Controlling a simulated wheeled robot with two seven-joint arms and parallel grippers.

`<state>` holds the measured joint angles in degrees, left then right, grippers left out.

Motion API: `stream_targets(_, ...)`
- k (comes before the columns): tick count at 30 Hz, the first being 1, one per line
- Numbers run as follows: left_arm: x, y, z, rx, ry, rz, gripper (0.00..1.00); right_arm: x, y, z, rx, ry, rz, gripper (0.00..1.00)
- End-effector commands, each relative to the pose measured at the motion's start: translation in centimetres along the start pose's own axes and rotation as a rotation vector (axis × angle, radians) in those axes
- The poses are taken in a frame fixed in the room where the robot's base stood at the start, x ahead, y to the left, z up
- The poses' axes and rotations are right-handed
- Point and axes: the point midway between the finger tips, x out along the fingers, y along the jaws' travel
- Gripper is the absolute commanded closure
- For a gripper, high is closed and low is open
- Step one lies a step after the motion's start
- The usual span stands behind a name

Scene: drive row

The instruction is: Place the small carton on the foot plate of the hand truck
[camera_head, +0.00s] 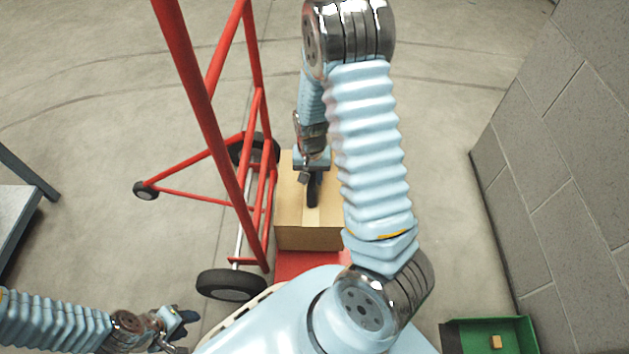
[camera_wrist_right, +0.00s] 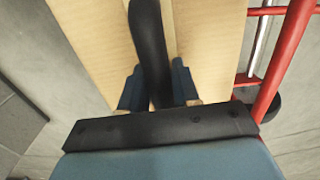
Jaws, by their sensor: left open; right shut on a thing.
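The small carton (camera_head: 308,239) is a tan box with a paler tape strip, upright beside the red frame of the hand truck (camera_head: 229,160). The red foot plate (camera_head: 303,264) shows in front of the carton's lower edge; I cannot tell whether the carton rests on it. My right gripper (camera_head: 312,172) is above the carton's top, shut on its black handle. In the right wrist view the gripper (camera_wrist_right: 157,87) has the black handle between its fingers, over the carton top (camera_wrist_right: 90,40). My left gripper (camera_head: 178,327) is open and empty at lower left, away from the carton.
A black wheel (camera_head: 231,286) of the hand truck stands near my base. A grey block wall (camera_head: 560,150) runs along the right. A green tray (camera_head: 470,340) with a small tan block (camera_head: 495,342) is at lower right. A grey table (camera_head: 15,215) edges the left. Floor beyond is clear.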

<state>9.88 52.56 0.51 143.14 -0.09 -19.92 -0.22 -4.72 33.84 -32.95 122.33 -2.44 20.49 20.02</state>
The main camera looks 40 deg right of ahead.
Motion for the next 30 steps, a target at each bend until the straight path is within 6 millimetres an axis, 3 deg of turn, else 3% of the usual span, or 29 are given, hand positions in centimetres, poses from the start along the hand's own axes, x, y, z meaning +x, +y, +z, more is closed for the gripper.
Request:
stream_targets(15,1.6,-0.4,0.1,0.001,-0.005,0.003,0.57,5.3,0.0,-0.1,0.000,0.002,-0.001,1.00)
stream_targets(26,1.7,-0.5,0.1,0.001,-0.004,0.003,0.57,5.6,0.0,-0.1,-0.001,0.002,-0.002,1.00)
stream_targets(27,1.8,-0.5,0.1,0.001,-0.004,0.003,0.57,5.7,0.0,0.0,-0.001,0.001,-0.001,0.68)
stream_targets(30,1.7,-0.4,0.1,0.001,-0.004,0.003,0.57,5.7,0.0,0.0,-0.001,0.001,-0.001,0.52)
